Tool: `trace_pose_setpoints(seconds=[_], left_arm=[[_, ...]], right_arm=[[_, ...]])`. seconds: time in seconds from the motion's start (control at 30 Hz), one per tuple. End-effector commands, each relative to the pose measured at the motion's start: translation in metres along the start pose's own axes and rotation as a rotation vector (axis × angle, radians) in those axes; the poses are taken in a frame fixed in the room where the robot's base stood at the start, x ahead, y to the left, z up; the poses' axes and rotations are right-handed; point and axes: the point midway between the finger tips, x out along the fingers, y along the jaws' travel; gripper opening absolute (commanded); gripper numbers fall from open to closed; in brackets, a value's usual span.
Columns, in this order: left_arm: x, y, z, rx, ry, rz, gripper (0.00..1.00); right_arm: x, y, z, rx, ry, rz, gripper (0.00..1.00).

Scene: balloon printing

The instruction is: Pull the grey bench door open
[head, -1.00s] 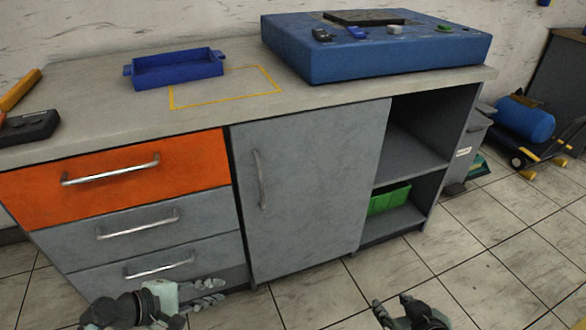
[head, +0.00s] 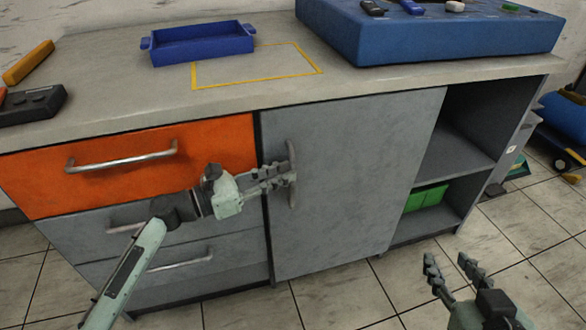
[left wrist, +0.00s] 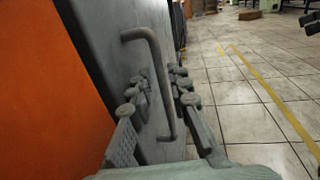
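The grey bench door (head: 345,190) is flush with the bench front and looks closed. Its vertical bar handle (head: 292,172) is on the door's left side. My left gripper (head: 280,178) is at the middle of this handle. In the left wrist view the handle (left wrist: 158,75) runs between the two fingers of my left gripper (left wrist: 162,92), which stand apart and are not closed on it. Whether a finger touches the bar is unclear. My right gripper (head: 450,265) is open and empty, low in front of the bench, right of the door.
Left of the door are an orange drawer (head: 130,160) and grey drawers (head: 180,258) with bar handles. Right of it is an open shelf with a green bin (head: 426,198). A blue tray (head: 202,44) and blue block (head: 430,35) stand on the worktop (head: 120,100). Floor before the door is clear.

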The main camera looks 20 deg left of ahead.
Motion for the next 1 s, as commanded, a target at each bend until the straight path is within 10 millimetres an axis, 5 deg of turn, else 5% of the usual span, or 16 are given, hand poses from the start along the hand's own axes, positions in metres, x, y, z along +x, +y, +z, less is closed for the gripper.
trace_pose_setpoints(seconds=[0.27,0.53,0.7,1.0], left_arm=[[0.027,0.0,0.0,0.002,0.001,0.0,0.18],[0.029,0.0,0.0,0.002,0.001,0.0,0.18],[0.029,0.0,0.0,0.002,0.001,0.0,0.0],[0.029,0.0,-0.001,0.002,0.001,0.0,0.0]], right_arm=[[0.0,-0.001,-0.001,0.001,0.005,-0.001,0.4],[0.0,-0.001,-0.001,0.001,0.005,-0.001,0.4],[0.0,-0.001,-0.001,0.001,0.005,-0.002,0.4],[0.0,-0.001,-0.001,0.001,0.005,-0.002,0.4]])
